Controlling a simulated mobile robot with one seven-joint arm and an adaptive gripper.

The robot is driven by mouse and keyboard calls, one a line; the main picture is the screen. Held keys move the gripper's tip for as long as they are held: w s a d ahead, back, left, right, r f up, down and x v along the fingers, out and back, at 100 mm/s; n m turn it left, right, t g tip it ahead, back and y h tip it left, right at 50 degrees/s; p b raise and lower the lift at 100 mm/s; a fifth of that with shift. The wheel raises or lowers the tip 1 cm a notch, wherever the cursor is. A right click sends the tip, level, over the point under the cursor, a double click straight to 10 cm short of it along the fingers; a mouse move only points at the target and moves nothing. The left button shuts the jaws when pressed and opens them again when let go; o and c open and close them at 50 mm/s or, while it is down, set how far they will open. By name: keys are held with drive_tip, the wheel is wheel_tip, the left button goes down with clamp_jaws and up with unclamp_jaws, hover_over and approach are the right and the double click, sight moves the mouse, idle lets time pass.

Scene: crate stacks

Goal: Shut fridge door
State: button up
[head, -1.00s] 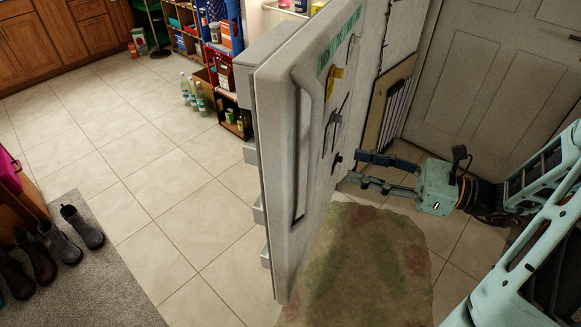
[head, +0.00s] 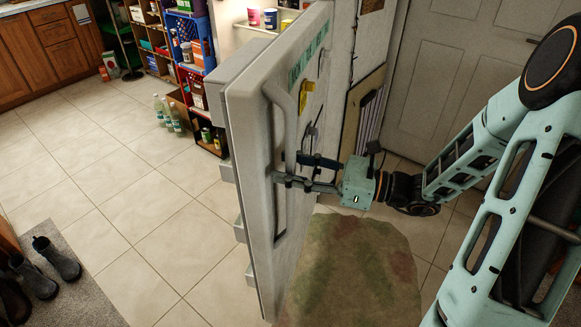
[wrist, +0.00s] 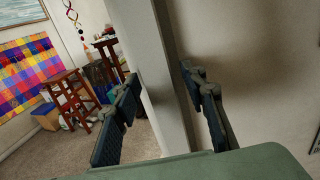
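The white fridge door (head: 252,150) stands wide open, edge toward the head camera, with shelf bins on its left side. Its long vertical handle (head: 280,215) is on the right-hand face. My gripper (head: 288,168) is at the handle's middle height, with its fingers reaching to either side of the handle. In the wrist view my gripper (wrist: 160,85) is open, and a pale upright bar (wrist: 172,100) lies between the fingers. I see a gap beside each finger, and cannot tell whether either touches.
The open fridge shelf (head: 265,27) with jars is behind the door. Coloured crates (head: 190,45) and bottles (head: 168,115) stand at the back left. Shoes (head: 55,258) lie at lower left. A stained mat (head: 355,270) lies below my arm. Tiled floor left of the door is clear.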

clamp_jaws()
idle(0.3)
drive_tip(key=shift+a, duration=0.15)
